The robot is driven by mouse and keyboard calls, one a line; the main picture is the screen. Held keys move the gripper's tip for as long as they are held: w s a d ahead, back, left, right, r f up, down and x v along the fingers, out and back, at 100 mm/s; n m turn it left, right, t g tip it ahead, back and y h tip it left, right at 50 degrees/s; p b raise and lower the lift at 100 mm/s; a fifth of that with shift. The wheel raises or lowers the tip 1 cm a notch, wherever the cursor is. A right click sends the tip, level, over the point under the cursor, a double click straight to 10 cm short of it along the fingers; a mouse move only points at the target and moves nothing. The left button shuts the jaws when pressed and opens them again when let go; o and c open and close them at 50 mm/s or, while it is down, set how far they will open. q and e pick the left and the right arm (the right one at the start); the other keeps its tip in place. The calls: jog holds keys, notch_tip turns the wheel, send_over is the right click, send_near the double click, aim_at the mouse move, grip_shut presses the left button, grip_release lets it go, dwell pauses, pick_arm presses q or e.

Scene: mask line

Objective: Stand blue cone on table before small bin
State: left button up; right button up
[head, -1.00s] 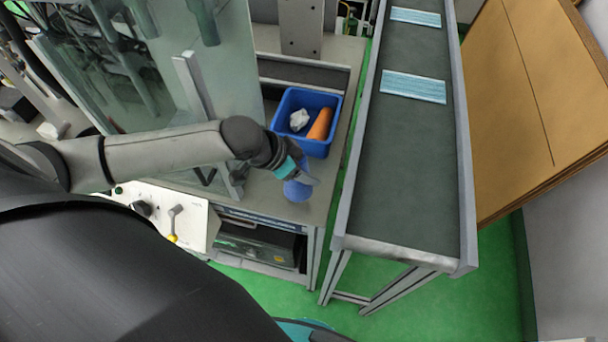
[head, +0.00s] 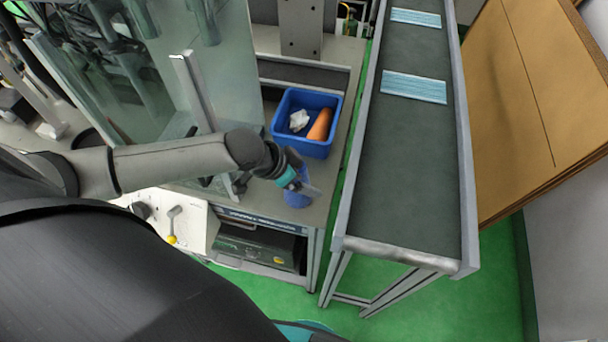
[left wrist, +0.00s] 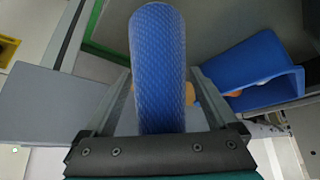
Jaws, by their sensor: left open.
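The blue cone (head: 297,201) is at the front right of the table, on the near side of the small blue bin (head: 318,147). My left gripper (head: 303,186) covers its middle. In the left wrist view the textured cone (left wrist: 157,65) lies between my two open fingers, with gaps at its sides. The cone looks roughly upright, but I cannot tell whether its base is flat on the table. The bin also shows in the left wrist view (left wrist: 250,66), to the right of the cone. My right gripper is not in view.
The bin holds an orange cone (head: 320,124) and a white crumpled piece (head: 299,120). A glass panel (head: 222,70) stands left of the bin. A conveyor (head: 405,170) with two blue masks runs on the right, across a narrow gap from the table.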

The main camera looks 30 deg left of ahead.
pick_arm(q)
jog(key=p+v, duration=0.2)
jog(key=v, duration=1)
jog(key=shift+r, duration=0.15)
